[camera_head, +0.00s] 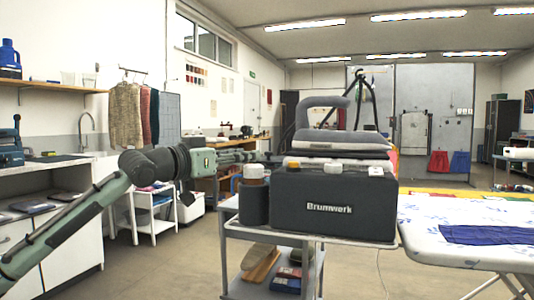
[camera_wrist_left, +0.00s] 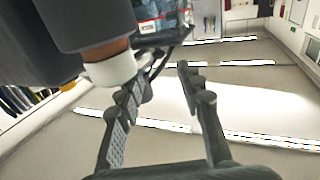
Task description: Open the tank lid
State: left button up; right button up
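The dark steam station marked "Brumwerk" (camera_head: 333,205) stands on a trolley. A dark round tank (camera_head: 253,206) is at its left end, topped by a small white and orange-brown lid (camera_head: 254,171). In the left wrist view the lid's white part (camera_wrist_left: 111,69) shows at upper left, with the dark tank (camera_wrist_left: 88,17) above it in that picture. My left gripper (camera_head: 262,156) is at about lid height or just above it. In the wrist view its fingers (camera_wrist_left: 160,82) are apart with nothing between them; the lid is beside one finger. Contact cannot be told. My right gripper is out of view.
A grey iron (camera_head: 340,138) rests on top of the station. An ironing board (camera_head: 440,243) with a blue cloth stands close on the right. Open floor lies to the trolley's left.

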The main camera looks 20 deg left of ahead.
pick_arm(q)
jog(key=x, duration=0.6)
jog(key=shift+w+d, duration=0.2)
jog(key=shift+w, duration=0.15)
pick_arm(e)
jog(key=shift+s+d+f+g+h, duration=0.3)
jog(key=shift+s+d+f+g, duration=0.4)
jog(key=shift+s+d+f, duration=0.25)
pick_arm(q)
jog(key=shift+c, duration=0.6)
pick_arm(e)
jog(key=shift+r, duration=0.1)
pick_arm(q)
grip_shut()
